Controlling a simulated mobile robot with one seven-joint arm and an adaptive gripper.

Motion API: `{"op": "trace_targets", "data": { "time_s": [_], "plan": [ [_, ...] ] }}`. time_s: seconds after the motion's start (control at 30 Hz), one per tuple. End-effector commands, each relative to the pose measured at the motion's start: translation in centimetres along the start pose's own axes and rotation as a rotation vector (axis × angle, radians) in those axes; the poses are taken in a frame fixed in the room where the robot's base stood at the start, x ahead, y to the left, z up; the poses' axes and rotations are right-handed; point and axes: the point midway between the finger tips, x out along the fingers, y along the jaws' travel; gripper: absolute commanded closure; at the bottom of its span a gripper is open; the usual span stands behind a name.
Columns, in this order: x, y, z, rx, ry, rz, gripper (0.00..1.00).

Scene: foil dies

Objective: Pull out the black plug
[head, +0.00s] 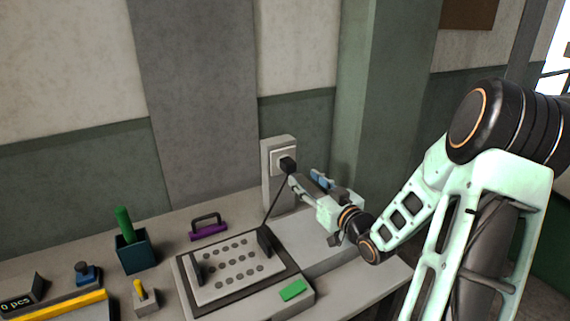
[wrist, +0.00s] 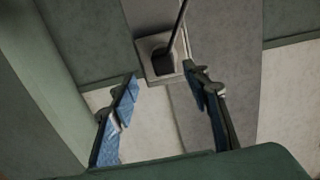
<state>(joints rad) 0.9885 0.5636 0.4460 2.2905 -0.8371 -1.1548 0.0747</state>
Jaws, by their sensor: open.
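The black plug (head: 287,165) sits in a pale socket (head: 277,158) on an upright panel at the back of the bench. A dark cord (head: 277,205) runs from it down to the perforated plate. The plug also shows in the wrist view (wrist: 164,62), in front of the square socket (wrist: 150,46), with the cord rising from it. My gripper (head: 304,181) is just right of the plug in the head view. In the wrist view its blue-padded fingers (wrist: 161,84) are spread apart, with the plug beyond and between their tips. Nothing is between the pads.
A perforated plate (head: 222,288) with dark handles lies below the socket, with a green block (head: 293,290) on its front edge. A purple-based handle (head: 208,230), a teal cup (head: 134,255) with a green stick, and a yellow lever (head: 139,288) stand to the left.

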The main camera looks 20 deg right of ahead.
Motion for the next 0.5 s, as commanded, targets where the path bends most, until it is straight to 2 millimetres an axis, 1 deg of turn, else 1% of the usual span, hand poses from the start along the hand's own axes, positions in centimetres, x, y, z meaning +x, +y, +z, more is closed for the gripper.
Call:
{"op": "trace_targets", "data": {
  "time_s": [0.13,0.5],
  "plan": [
    [-0.55,-0.31,-0.16,0.007,0.019,-0.015,0.56],
    [-0.54,-0.41,-0.18,0.007,0.021,-0.018,0.56]
  ]
}}
